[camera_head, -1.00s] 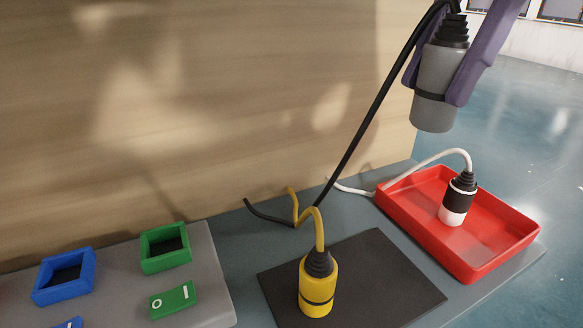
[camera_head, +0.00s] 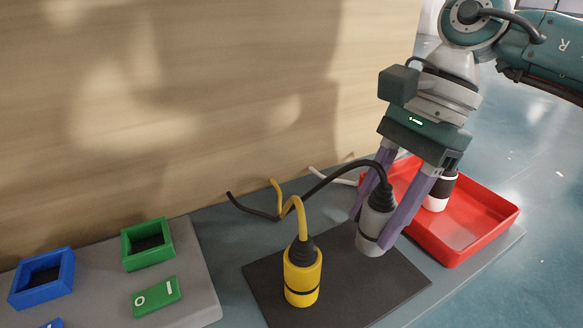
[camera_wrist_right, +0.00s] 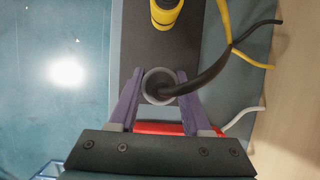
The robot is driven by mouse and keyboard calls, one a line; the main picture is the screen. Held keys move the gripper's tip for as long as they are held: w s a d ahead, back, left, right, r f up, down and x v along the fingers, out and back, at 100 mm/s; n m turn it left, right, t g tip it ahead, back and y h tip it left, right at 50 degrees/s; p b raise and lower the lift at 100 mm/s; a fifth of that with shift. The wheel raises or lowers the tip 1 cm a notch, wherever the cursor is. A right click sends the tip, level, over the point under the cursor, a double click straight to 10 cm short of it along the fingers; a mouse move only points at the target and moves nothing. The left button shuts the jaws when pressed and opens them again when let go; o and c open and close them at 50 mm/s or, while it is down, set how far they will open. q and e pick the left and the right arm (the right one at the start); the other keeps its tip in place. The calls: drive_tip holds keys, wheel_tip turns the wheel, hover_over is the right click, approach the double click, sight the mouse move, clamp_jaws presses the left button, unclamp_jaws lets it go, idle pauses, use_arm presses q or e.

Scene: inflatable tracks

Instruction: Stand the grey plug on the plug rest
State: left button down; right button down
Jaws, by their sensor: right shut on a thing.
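The grey plug (camera_head: 366,244) has a black ribbed top and a black cable. My right gripper (camera_head: 370,229) is shut on it, one purple finger on each side. The plug is upright, over the back right part of the dark flat mat (camera_head: 392,288), which I take to be the plug rest. I cannot tell whether its base touches the mat. In the right wrist view, the plug (camera_wrist_right: 149,76) shows from above between the fingers, with the mat (camera_wrist_right: 152,48) beneath. My left gripper is not in view.
A yellow plug (camera_head: 302,278) stands on the mat, left of the grey one. A red tray (camera_head: 465,240) with a white-and-black plug (camera_head: 437,198) is on the right, behind my gripper. A grey panel (camera_head: 196,285) with blue and green sockets is at the left. A wooden wall (camera_head: 220,100) stands behind.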

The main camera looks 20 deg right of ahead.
wheel_tip(320, 180, down, 2)
drive_tip(key=shift+f, duration=0.25)
drive_tip(key=shift+f+b, duration=0.25)
drive_tip(key=shift+b, duration=0.05)
drive_tip(key=shift+c, duration=1.8)
unclamp_jaws()
drive_tip(key=shift+r, duration=0.15)
